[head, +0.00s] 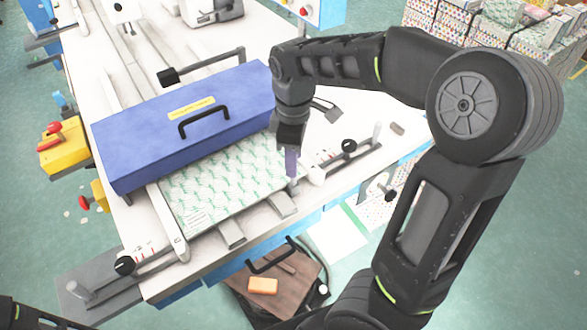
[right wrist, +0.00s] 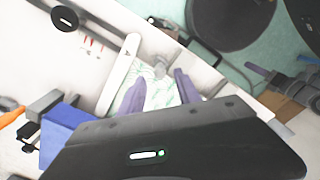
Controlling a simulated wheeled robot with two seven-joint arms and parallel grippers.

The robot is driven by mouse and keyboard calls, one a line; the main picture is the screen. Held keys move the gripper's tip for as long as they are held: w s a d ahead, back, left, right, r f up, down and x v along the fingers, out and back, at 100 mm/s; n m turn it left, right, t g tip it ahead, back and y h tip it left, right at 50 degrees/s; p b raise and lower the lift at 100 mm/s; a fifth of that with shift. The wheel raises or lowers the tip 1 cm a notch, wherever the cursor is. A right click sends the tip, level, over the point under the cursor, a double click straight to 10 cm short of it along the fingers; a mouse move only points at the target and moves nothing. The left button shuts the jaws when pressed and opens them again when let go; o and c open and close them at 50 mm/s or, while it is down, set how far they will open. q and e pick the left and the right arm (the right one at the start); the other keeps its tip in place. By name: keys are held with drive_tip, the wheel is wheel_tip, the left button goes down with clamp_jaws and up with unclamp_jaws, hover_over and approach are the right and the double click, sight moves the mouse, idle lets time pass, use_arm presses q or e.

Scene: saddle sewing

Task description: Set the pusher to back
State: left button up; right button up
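A paper stack with a green pattern (head: 215,185) lies on the white machine table, partly under a blue cover (head: 180,135). Grey bars (head: 282,206) stick out from its front edge; I cannot tell for sure which part is the pusher. My right gripper (head: 291,163) points down at the stack's right front corner, beside the right guide. In the right wrist view, its two purple fingers (right wrist: 161,88) stand apart, with a small grey peg (right wrist: 160,70) showing near and between their tips. I see no grip on it. My left gripper's fingers do not show.
A white side guide (head: 168,222) runs along the stack's left, with a black knob (head: 124,265) in front. Another black knob (head: 348,146) is on the right. A black handle (head: 272,258) and brown box (head: 275,285) with an orange block are below the table edge.

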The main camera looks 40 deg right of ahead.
sight(294, 182)
drive_tip(key=shift+f, duration=2.4)
drive_tip(key=shift+c, duration=0.3)
clamp_jaws()
